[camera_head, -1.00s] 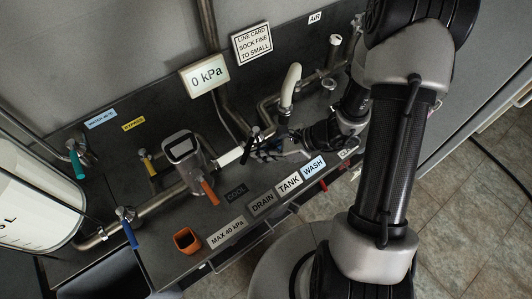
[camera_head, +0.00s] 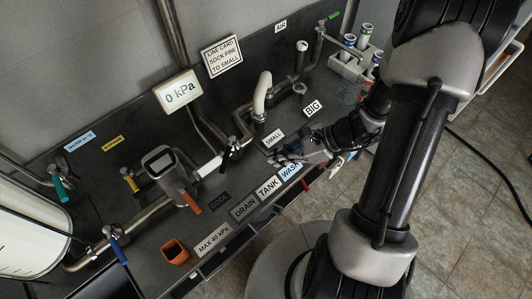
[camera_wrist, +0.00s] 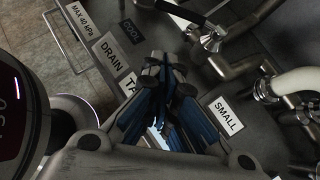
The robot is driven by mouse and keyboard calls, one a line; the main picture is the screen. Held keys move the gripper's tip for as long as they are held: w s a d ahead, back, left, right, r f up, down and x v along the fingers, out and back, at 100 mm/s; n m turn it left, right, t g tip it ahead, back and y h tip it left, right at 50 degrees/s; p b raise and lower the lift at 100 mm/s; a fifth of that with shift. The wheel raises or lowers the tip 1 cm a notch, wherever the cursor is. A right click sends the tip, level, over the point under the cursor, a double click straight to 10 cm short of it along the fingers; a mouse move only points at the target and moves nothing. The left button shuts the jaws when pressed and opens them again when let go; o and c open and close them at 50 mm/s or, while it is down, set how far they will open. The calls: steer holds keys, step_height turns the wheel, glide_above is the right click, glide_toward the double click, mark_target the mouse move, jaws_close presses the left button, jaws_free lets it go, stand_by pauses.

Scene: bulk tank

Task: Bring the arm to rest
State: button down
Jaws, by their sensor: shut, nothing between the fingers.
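My gripper (camera_head: 284,158) is in the middle of the head view, low over the dark bench near the WASH label (camera_head: 290,171) and the SMALL label (camera_head: 273,138). Its fingers are shut and hold nothing. In the wrist view my gripper (camera_wrist: 164,72) points over the bench, with the TANK label partly hidden behind its fingers. The SMALL label (camera_wrist: 226,116) lies to its right. The arm reaches in from the right of the head view, bent at the elbow.
A black-handled valve (camera_head: 231,147) on the pipework stands left of my gripper. A white curved spout (camera_head: 262,92) rises behind it. A tube rack (camera_head: 352,62) stands at the back right. An orange cup (camera_head: 174,252) sits front left. Open floor lies right.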

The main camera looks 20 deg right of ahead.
steer(key=shift+d+r, duration=0.1)
steer(key=shift+r, duration=0.1)
steer(key=s+a+r+n+h, duration=0.1)
steer(key=s+r+n+h, duration=0.2)
steer(key=r+n, duration=0.4)
steer(key=s+r+n+t+h, duration=0.1)
steer(key=s+r+n+h, duration=0.2)
steer(key=s+r+n, duration=0.2)
steer(key=s+a+r+n+h, duration=0.1)
steer(key=s+r+n+h, duration=0.2)
steer(key=r+n, duration=0.7)
steer(key=shift+s+a+r+h, duration=0.35)
steer(key=shift+s+r, duration=0.3)
steer(key=shift+s, duration=0.3)
